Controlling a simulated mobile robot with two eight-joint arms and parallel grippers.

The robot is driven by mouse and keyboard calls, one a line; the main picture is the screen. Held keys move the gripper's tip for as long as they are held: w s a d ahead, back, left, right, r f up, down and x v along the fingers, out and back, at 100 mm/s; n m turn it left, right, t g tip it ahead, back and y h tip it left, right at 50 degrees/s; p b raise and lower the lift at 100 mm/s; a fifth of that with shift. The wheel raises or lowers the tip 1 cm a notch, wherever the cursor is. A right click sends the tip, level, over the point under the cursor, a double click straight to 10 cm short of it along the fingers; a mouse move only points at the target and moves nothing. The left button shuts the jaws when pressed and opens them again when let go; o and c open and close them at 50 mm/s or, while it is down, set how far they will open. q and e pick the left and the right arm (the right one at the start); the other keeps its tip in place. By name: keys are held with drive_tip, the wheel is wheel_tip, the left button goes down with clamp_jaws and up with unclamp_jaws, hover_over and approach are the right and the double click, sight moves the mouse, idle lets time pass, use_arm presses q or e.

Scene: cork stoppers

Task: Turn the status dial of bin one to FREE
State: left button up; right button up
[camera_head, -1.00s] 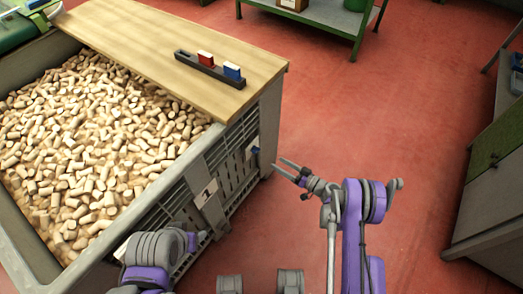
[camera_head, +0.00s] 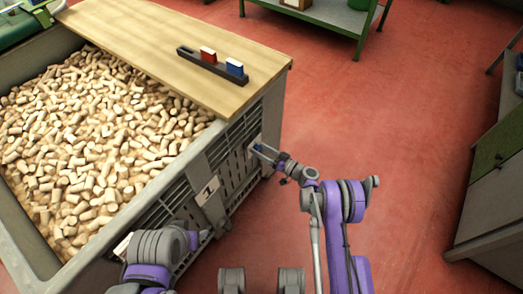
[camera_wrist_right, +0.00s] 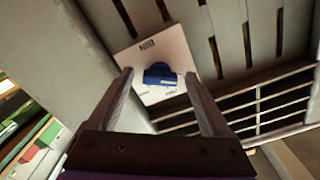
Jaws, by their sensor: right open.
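Bin one (camera_head: 195,172) is a grey slatted crate full of corks, with a "1" label (camera_head: 208,190) on its side. Its status dial shows in the right wrist view as a blue knob (camera_wrist_right: 160,75) on a pale plate (camera_wrist_right: 158,52) with small lettering, too small to read surely. In the head view the dial (camera_head: 258,147) is partly hidden by my right gripper (camera_head: 262,152). That gripper is open, its fingers (camera_wrist_right: 158,88) on either side of the knob in the wrist picture; I cannot tell whether they touch it. My left arm is at the bottom left, its gripper not clearly visible.
A wooden board (camera_head: 170,45) covers the back of the bin and bears a black rack (camera_head: 212,66) with a red and a blue block. A green-framed table (camera_head: 325,18) stands behind, grey cabinets (camera_head: 490,190) at the right. Red floor between is clear.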

clamp_jaws()
idle(0.3)
drive_tip(key=shift+m+b, duration=3.1)
drive_tip(key=shift+m, duration=2.7)
unclamp_jaws()
